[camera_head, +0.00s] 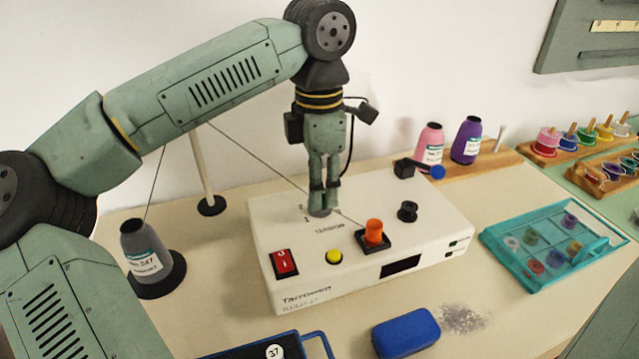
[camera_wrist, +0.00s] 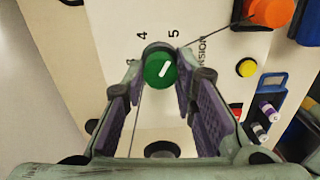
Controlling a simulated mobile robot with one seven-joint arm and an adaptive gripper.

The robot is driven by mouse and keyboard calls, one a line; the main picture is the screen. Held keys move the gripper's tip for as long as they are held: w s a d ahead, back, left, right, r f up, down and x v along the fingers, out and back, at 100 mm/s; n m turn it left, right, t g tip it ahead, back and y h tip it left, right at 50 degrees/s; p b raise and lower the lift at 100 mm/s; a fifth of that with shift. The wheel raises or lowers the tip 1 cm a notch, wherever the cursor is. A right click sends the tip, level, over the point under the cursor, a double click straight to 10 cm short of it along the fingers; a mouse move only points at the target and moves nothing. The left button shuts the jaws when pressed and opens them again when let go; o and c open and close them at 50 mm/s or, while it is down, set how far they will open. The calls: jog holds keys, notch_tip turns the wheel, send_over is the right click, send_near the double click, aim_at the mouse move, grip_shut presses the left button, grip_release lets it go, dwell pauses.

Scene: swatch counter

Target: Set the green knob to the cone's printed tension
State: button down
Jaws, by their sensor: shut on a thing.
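My gripper (camera_head: 322,200) reaches down to the top of the white machine (camera_head: 300,240), its fingers shut on the green knob. In the wrist view my gripper (camera_wrist: 160,72) has a fingertip on either side of the green knob (camera_wrist: 158,72). The knob's white pointer line slants up and right. Printed numerals 4 and 5 show beyond the knob; another numeral at its left is mostly hidden. In the head view my fingers hide the knob. The grey cone (camera_head: 152,262) stands upright on a black base at the left. Its white label (camera_head: 146,264) is too small to read surely.
The machine also has an orange knob (camera_head: 374,230), a yellow button (camera_head: 334,257), a red switch (camera_head: 284,263) and a dark display (camera_head: 401,266). A thread crosses close to my gripper. A blue block (camera_head: 405,331) lies in front; a teal tray (camera_head: 515,275) lies right.

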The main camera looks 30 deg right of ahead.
jog(key=c, duration=1.3)
grip_release()
notch_tip(320, 180, up, 12)
